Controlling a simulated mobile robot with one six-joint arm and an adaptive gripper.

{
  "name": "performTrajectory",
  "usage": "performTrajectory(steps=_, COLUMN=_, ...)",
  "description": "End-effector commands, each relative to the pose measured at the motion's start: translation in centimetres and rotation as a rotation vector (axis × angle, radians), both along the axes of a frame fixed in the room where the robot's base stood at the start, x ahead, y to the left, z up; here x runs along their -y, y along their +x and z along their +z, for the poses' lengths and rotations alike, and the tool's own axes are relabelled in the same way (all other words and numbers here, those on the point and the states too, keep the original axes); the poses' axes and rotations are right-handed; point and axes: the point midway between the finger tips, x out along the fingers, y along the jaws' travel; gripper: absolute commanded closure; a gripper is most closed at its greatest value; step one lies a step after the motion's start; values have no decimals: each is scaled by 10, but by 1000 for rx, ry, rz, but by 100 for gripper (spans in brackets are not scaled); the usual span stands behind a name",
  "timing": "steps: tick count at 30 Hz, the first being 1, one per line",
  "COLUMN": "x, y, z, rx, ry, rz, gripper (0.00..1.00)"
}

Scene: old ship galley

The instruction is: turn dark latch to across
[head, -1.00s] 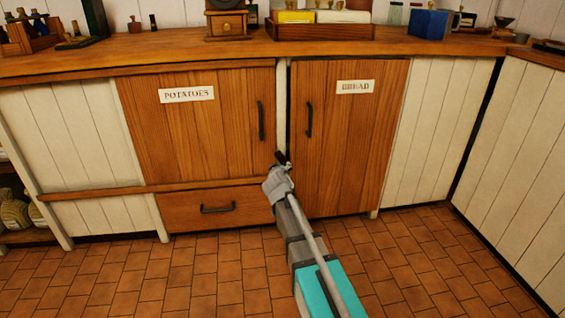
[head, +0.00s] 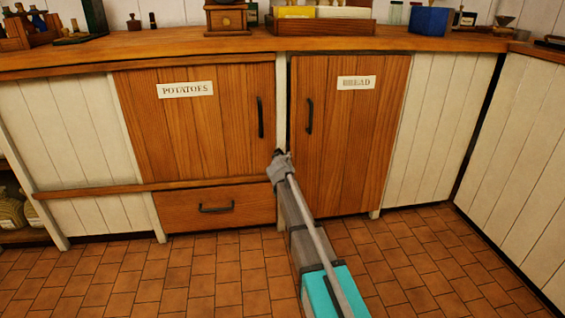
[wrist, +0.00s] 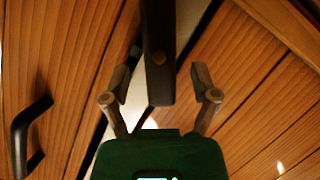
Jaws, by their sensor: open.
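The dark latch (wrist: 159,30) is a bar with a round pivot spot, in the middle of the wrist view. It lies at a slant to the pale post (wrist: 192,28) between two wooden doors. My gripper (wrist: 160,82) is open, one finger on each side of the latch's near end, with gaps visible on both sides. In the head view my gripper (head: 279,158) is at the post between the POTATOES door (head: 200,130) and the BREAD door (head: 350,140). It covers most of the latch there, so I cannot make out the latch's angle in that view.
Black handles stand on the POTATOES door (head: 260,117) and the BREAD door (head: 309,116). A drawer (head: 215,208) is below the left door. The countertop (head: 180,46) above holds boxes and a grinder. The tiled floor (head: 420,270) in front is clear.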

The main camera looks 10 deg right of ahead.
Motion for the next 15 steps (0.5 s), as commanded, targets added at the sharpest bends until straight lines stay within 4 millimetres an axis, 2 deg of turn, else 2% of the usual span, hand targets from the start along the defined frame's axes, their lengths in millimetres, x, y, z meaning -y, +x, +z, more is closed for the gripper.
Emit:
performTrajectory(steps=5, x=2, y=12, z=-5, rx=0, ry=1, rz=0, gripper=23)
performTrajectory(steps=15, x=3, y=14, z=-5, rx=0, ry=1, rz=0, gripper=23)
